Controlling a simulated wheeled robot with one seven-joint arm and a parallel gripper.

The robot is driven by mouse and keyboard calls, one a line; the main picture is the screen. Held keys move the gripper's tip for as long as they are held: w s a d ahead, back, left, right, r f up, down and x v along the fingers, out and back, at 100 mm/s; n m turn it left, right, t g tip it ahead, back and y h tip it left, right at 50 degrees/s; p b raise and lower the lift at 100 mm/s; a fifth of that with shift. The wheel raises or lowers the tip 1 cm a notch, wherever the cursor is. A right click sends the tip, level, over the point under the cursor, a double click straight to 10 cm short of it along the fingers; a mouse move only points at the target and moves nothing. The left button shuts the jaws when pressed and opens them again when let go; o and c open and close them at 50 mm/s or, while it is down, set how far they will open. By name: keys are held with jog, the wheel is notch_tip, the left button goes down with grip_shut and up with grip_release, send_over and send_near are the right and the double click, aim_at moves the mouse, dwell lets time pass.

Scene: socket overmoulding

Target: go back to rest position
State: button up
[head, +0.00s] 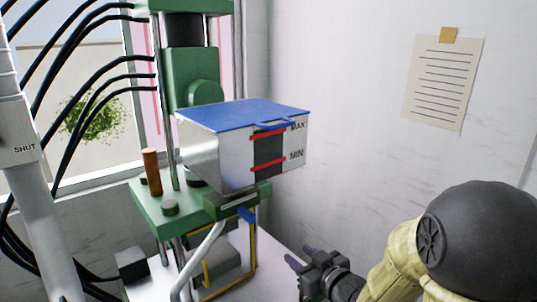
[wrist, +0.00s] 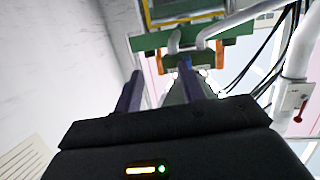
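My gripper (head: 298,256) is at the lower middle of the head view, below and to the right of the moulding machine. Its two dark fingers stand apart, and I see nothing held between them. In the wrist view the gripper (wrist: 160,75) points toward the underside of the green machine (wrist: 221,32), with a visible gap between the fingers. In the head view the green machine (head: 190,78) carries a metal box (head: 215,150) with a closed blue lid (head: 243,114) and MAX and MIN marks.
Black cables (head: 75,75) run to the machine from the left. A white pipe marked SHUT (head: 25,150) stands at the left edge. A yellow frame (head: 254,250) is under the machine. A paper note (head: 440,85) hangs on the white wall; space before that wall looks free.

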jog(key=s+d+f+m+g+h, duration=0.5)
jog(key=s+d+f+g+h, duration=0.2)
jog(key=s+d+f+h, duration=0.15)
jog(key=s+a+f+m+g, duration=0.1)
jog(key=s+g, duration=0.3)
jog(key=s, duration=0.3)
jog(key=shift+s+a+f+y, duration=0.25)
jog(key=shift+a+y, duration=0.1)
jog(key=shift+y, duration=0.1)
dwell(1.3)
jog(key=shift+c, duration=1.1)
jog(key=shift+w, duration=0.15)
